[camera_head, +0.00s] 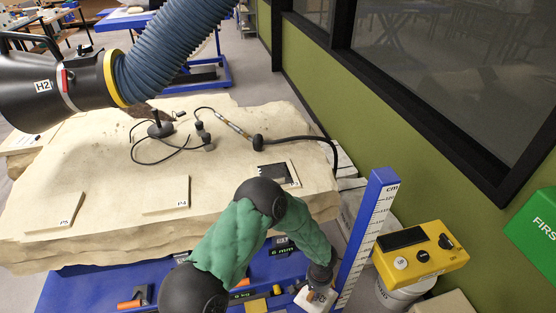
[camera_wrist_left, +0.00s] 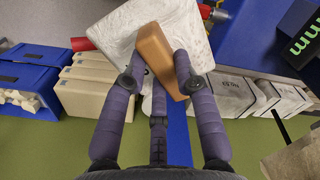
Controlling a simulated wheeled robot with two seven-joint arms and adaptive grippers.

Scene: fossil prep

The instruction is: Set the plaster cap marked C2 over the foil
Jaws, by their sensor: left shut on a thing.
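My left gripper (camera_head: 319,273) is low at the front right of the slab, beside the blue cm scale. It also shows in the left wrist view (camera_wrist_left: 160,84), with its fingers shut around a brown handle (camera_wrist_left: 155,52). The handle sits on a white plaster cap (camera_wrist_left: 118,32), which also shows under the gripper in the head view (camera_head: 312,299). A small dark mark on the cap is too small to read, so I cannot confirm C2. I cannot make out any foil; a dark square patch (camera_head: 272,172) lies on the slab beside the P3 tag. My right gripper is not in view.
The pale slab (camera_head: 100,175) fills the middle, with cables and probes on it. A thick blue hose (camera_head: 165,60) hangs over its back left. The tall cm scale (camera_head: 368,232) stands close right of my gripper, with a yellow device (camera_head: 420,252) beyond. Tools lie on the blue surface in front.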

